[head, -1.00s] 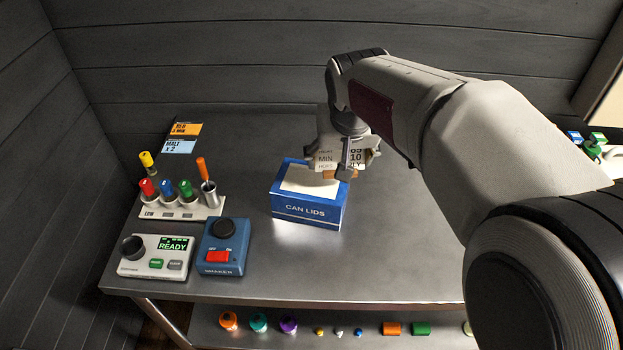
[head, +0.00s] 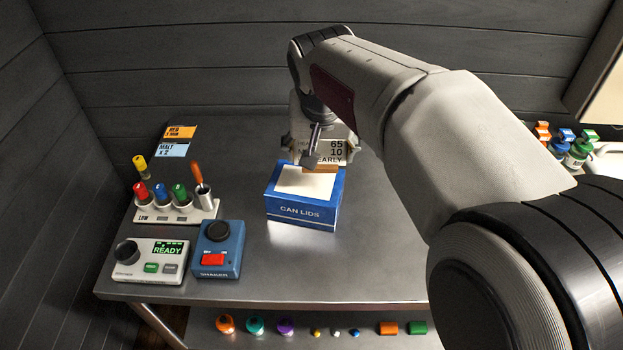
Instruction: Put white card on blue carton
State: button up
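The blue carton (head: 303,212), marked CAN LIDS, stands on the steel table. A flat white panel (head: 304,181) covers most of its top; I cannot tell if this is a loose white card or part of the carton. The arm and fingers cover part of the sign. I cannot make out the finger gap or anything held.
The sign has an orange-brown base (head: 320,168) behind the carton. To the left are a vial rack (head: 172,213), a READY device (head: 150,262) and a blue shaker (head: 217,250). Orange and blue cards (head: 174,150) lie at back left. The table around the carton's front is clear.

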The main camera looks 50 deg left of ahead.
aim_at(320, 162)
jog(key=shift+f, duration=1.75)
jog(key=shift+f, duration=1.95)
jog(key=shift+f, duration=0.15)
jog(key=o, duration=1.1)
jog(key=v, duration=1.2)
